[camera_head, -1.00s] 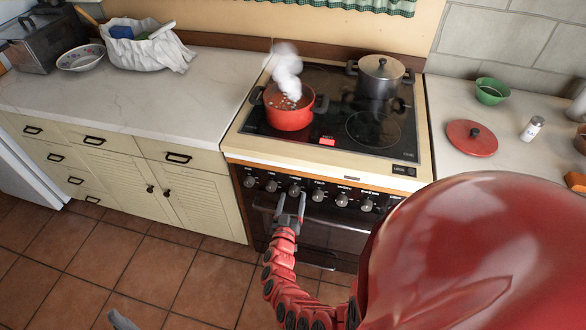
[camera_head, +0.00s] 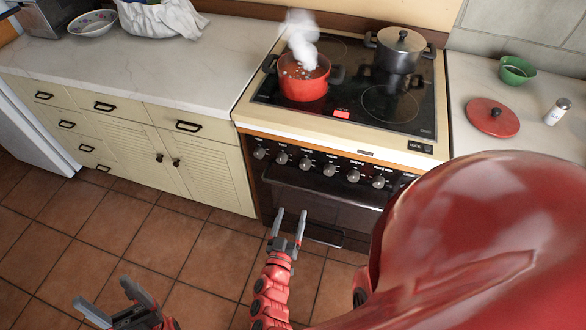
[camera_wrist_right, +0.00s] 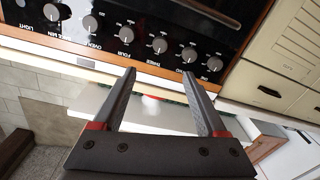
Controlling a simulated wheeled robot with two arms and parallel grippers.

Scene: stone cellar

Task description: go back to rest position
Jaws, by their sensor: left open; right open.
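My left gripper (camera_head: 102,293) is open and empty at the lower left of the head view, over the tiled floor. My right gripper (camera_head: 290,215) is open and empty in front of the lower part of the stove (camera_head: 338,143). In the right wrist view, its two fingers (camera_wrist_right: 160,73) stand apart with nothing between them. The stove's knobs show beyond the fingers in that view. I cannot tell how far the fingertips are from the oven front.
A red pot (camera_head: 304,86) steams on the hob, with a dark lidded pot (camera_head: 398,62) behind it. A red lid (camera_head: 492,117), a green bowl (camera_head: 517,71) and a shaker (camera_head: 557,112) are on the right counter. Cabinets (camera_head: 200,165) stand left. The tiled floor (camera_head: 145,235) is clear.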

